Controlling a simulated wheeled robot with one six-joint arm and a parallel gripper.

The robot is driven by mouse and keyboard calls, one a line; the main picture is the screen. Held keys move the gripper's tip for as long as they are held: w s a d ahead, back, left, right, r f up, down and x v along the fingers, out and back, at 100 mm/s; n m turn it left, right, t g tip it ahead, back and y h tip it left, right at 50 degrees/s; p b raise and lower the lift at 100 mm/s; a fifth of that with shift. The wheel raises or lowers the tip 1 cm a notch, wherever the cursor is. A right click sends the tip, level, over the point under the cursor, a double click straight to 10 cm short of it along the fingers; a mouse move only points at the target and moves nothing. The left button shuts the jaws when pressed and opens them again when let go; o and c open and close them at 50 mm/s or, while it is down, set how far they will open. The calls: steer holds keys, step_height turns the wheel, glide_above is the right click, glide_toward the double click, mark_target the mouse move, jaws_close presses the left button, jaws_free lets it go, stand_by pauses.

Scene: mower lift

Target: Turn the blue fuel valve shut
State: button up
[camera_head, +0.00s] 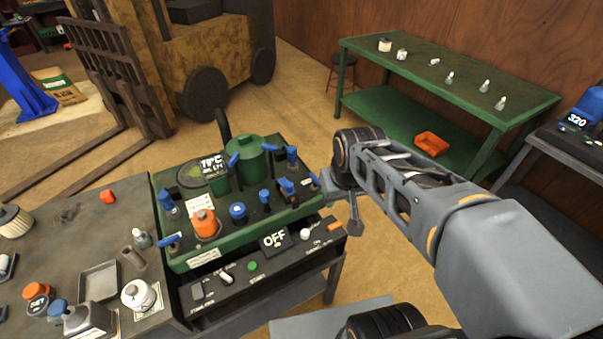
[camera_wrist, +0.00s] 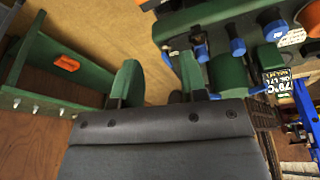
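Several blue handles stand on the green console in the head view, including a lever on a dark block (camera_head: 287,188), a small lever (camera_head: 313,178) at the right edge and a lever (camera_head: 168,240) at the front left. I cannot read which one is the fuel valve. My gripper (camera_wrist: 158,60) is open and empty, with its two green fingers apart. In the wrist view a blue handle (camera_wrist: 166,57) shows between the fingertips, nearer the right one; it looks beyond them, not held. In the head view my gripper is just right of the console, mostly hidden by my wrist.
The green console (camera_head: 180,262) carries an orange-capped part (camera_head: 205,225), a green tank and a display. An "OFF" sign (camera_head: 275,239) is at its front. A dark table (camera_head: 75,225) with small parts is left. A green bench (camera_head: 450,80) stands behind right. Floor between is clear.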

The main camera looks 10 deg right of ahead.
steer(key=w+r+n+g+p, duration=0.2)
steer(key=w+p, duration=0.1)
steer(key=w, duration=0.8)
steer(key=p, duration=0.2)
glide_toward(316, 177)
steer(key=shift+n+g, duration=0.5)
steer(key=f, duration=0.3)
steer(key=f+p, duration=0.1)
steer(key=f, duration=0.2)
steer(key=f+p, duration=0.1)
steer(key=f, duration=0.2)
steer(key=shift+w+a+f, duration=0.1)
steer(key=shift+w, duration=0.25)
steer(key=shift+f, duration=0.7)
steer(key=shift+c, duration=0.4)
jaws_close()
